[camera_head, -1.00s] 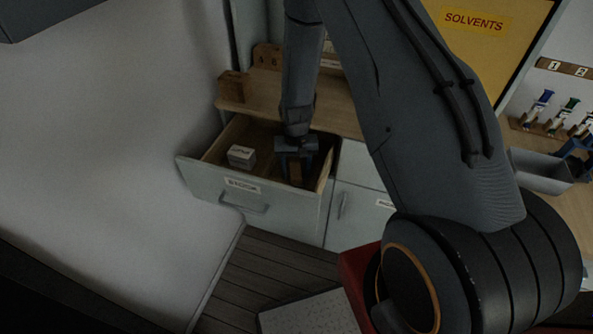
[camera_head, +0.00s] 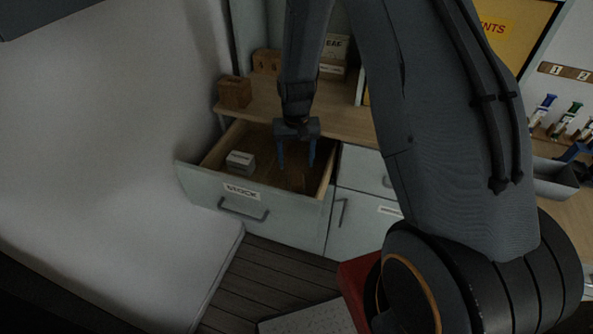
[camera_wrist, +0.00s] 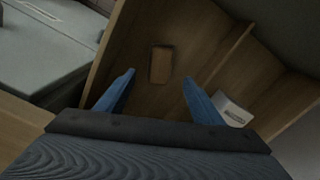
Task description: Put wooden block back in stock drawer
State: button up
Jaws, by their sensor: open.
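The stock drawer (camera_head: 290,224) is pulled open, its front labelled STOCK. My gripper (camera_head: 296,167) is open, pointing down over the right part of the drawer, with nothing between its blue fingers. In the wrist view, the wooden block (camera_wrist: 161,65) lies on the drawer floor, ahead of and apart from the open fingers. It lies to one side of a thin wooden divider (camera_wrist: 229,52). In the head view the block is too dim to make out clearly.
A white labelled box (camera_head: 240,161) sits in the drawer's left part. Above the drawer, the wooden counter (camera_head: 350,124) holds a small brown box (camera_head: 235,92) at its left end. A closed cabinet door (camera_head: 355,220) is right of the drawer.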

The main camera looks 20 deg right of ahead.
aim_at(296, 176)
jog(key=s+r+n+t, duration=0.1)
jog(key=s+r+n, duration=0.1)
jog(key=s+r, duration=1.5)
notch_tip(296, 176, up, 2)
jog(key=shift+s+r+n+t+b, duration=0.2)
jog(key=shift+s+n+t+b, duration=0.1)
jog(key=shift+f+b, duration=0.85)
jog(key=shift+f, duration=0.1)
